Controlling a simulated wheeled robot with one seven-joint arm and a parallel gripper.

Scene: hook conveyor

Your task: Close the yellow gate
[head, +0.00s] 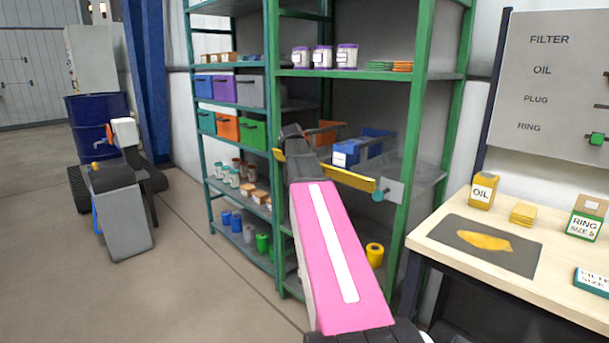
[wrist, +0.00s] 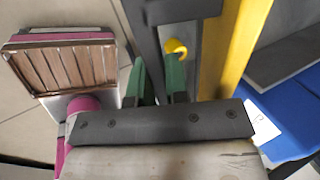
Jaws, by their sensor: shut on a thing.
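The yellow gate (head: 350,180) is a long yellow bar across the front of the shelf rack at mid height. My wrist covers part of it in the head view. In the wrist view the gate (wrist: 235,50) runs up the picture just right of my gripper (wrist: 159,70). The two green fingers are shut on a dark grey part (wrist: 148,25) beside the yellow bar, apparently the gate's handle. The exact contact is partly hidden. A grey plate (head: 394,190) with a teal knob (head: 378,196) stands at the bar's right end.
A blue bin (head: 375,148) and an orange bin (head: 327,130) sit on the shelf behind the gate. The green rack post (head: 415,120) is close on the right. A workbench (head: 455,215) stands further right. The floor at left (head: 190,290) is open.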

